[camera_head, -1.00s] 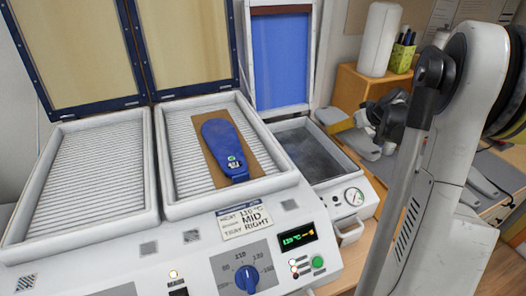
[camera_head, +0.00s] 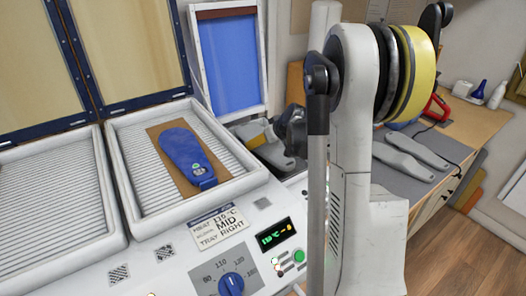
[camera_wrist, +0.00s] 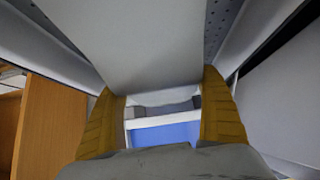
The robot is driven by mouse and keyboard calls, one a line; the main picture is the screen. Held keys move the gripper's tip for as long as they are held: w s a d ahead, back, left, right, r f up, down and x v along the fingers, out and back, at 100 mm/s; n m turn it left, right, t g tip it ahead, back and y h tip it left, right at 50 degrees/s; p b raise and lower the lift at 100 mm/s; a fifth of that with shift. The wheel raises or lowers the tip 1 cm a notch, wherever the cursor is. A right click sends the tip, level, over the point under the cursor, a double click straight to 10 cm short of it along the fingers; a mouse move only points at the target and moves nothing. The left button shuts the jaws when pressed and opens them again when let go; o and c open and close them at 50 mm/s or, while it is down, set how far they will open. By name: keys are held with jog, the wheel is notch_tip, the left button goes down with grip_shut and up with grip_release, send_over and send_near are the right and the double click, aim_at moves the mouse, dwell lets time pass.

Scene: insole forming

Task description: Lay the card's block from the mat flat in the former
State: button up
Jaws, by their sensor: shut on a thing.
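My gripper (camera_wrist: 165,105), with ochre finger pads, is shut on a smooth pale grey block (camera_wrist: 130,40) in the wrist view. In the head view my gripper (camera_head: 267,140) is partly hidden by my arm, in front of the former's upright blue lid panel (camera_head: 230,62). The former's bed is mostly hidden there. The dark mat (camera_head: 425,178) at the right carries grey blocks (camera_head: 404,168). The card (camera_head: 217,228) on the heater front reads MID and TRAY RIGHT; its temperature looks like 110 °C.
A blue insole shape (camera_head: 186,152) lies on a brown board in the heater's right tray (camera_head: 127,150); the left tray (camera_head: 45,180) is empty. Both heater lids stand open. Bottles (camera_head: 480,90) and a red tool stand on the right bench. Open floor lies at lower right.

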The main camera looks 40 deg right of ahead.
aim_at(277, 152)
jog(key=shift+f+b, duration=0.55)
jog(key=shift+f, duration=1.2)
jog(key=shift+f, duration=0.2)
jog(key=o, duration=1.2)
jog(key=shift+r, duration=0.1)
jog(key=shift+r, duration=0.25)
jog(key=p+v, duration=0.3)
jog(key=v, duration=0.8)
jog(key=shift+s+r, duration=0.2)
jog(key=shift+s, duration=0.15)
